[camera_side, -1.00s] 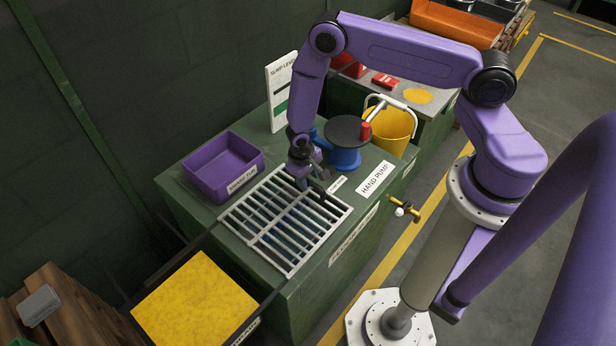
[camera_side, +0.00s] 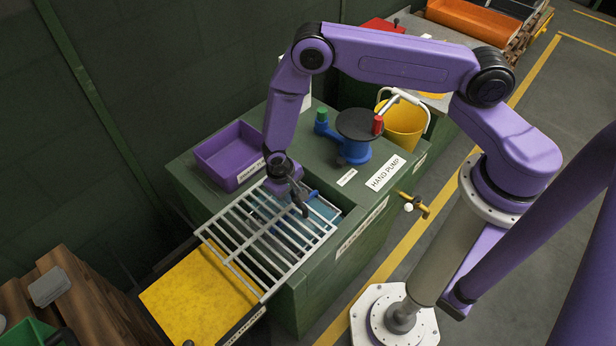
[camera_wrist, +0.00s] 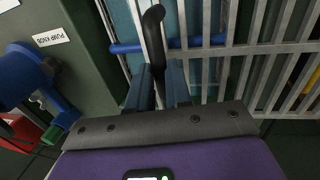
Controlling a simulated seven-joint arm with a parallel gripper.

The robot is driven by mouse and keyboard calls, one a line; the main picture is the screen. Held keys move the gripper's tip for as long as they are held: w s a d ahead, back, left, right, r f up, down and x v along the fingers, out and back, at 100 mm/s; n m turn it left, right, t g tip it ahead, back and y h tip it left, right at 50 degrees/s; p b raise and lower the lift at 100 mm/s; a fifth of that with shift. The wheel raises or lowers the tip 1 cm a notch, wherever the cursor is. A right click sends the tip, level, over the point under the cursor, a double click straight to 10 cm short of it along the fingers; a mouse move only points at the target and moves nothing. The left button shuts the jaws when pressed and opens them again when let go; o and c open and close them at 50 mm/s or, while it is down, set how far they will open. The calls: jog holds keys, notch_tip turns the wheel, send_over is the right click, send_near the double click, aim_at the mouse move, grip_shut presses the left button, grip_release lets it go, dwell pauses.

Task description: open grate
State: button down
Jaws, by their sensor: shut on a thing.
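The pale metal grate (camera_side: 258,240) lies across the top of the green cabinet. Its near-left part overhangs toward the yellow surface (camera_side: 200,297). Blue shows in the uncovered strip of opening (camera_side: 325,207) at its far-right end. My gripper (camera_side: 294,192) is at the grate's far edge, shut on its black handle (camera_side: 303,207). In the wrist view the curved black handle (camera_wrist: 153,40) rises between the fingers (camera_wrist: 158,82), with the bars (camera_wrist: 252,70) to the right. A blue rod (camera_wrist: 190,43) passes under the bars. The exact finger contact is partly hidden.
A purple tray (camera_side: 230,152) stands behind the grate at left. A blue hand pump (camera_side: 356,148) with a dark round top and a yellow bucket (camera_side: 403,122) stand at the right. A brass tap (camera_side: 415,204) juts from the cabinet's side.

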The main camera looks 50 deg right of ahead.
send_over(254, 238)
jog(key=shift+s, duration=0.1)
dwell(0.4)
jog(key=c, duration=1.1)
grip_release()
jog(key=shift+o, duration=0.2)
jog(key=a+r, duration=0.3)
jog(key=r, duration=1.4)
jog(key=shift+a, duration=0.2)
jog(key=shift+r, duration=0.15)
